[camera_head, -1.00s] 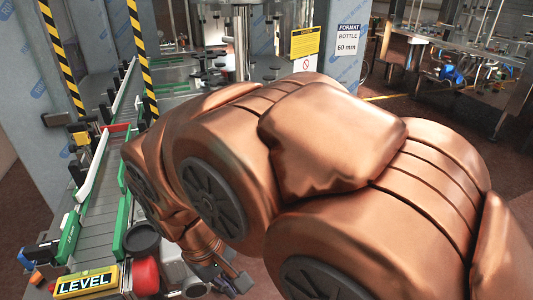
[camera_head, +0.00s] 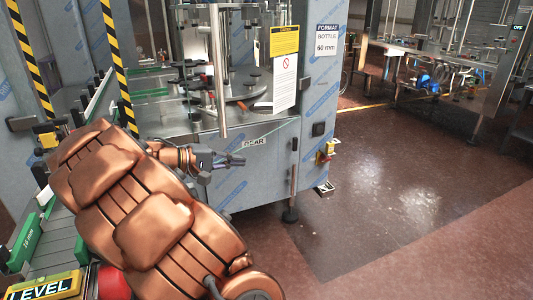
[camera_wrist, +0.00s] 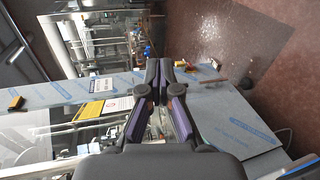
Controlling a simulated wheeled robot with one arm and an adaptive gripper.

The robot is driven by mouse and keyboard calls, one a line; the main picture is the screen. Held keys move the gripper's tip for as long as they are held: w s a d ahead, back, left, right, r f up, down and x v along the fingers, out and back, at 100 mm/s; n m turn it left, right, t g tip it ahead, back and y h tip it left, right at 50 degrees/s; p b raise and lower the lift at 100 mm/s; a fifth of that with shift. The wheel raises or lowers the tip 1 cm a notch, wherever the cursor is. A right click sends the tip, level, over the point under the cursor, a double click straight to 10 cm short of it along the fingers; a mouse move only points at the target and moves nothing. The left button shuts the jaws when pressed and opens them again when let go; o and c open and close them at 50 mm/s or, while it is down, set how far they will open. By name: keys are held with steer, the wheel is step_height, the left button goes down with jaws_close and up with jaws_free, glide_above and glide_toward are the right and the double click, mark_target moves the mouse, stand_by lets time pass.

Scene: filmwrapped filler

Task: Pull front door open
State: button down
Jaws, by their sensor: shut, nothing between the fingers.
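The front of the grey cabinet machine (camera_head: 255,185) faces me. A yellow notice (camera_head: 285,40) and a white notice (camera_head: 286,84) hang at the right of its front opening, seemingly on a clear door panel whose edges I cannot make out. A vertical steel bar (camera_head: 218,75), handle-like, stands left of the notices. My gripper (camera_head: 241,160) is shut and empty, in front of the lower cabinet, just below the bar's lower end. In the wrist view my gripper (camera_wrist: 166,66) points over the cabinet's edge, with the yellow notice (camera_wrist: 88,110) to its left. No contact is visible.
A conveyor with green side rails (camera_head: 38,230) runs along the left, near a yellow LEVEL sign (camera_head: 45,287) and a red knob (camera_head: 113,282). Striped posts (camera_head: 115,60) stand behind my arm. The brown floor (camera_head: 400,200) at right is clear.

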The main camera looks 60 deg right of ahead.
steer(key=w+d+f+h+b, duration=0.2)
steer(key=w+d+h, duration=0.2)
steer(key=w, duration=0.4)
steer(key=s+a+p+x, duration=0.1)
steer(key=p+x, duration=0.3)
steer(key=x, duration=0.9)
steer(key=shift+s+f, duration=0.25)
steer(key=shift+s, duration=0.65)
steer(key=shift+a, duration=0.15)
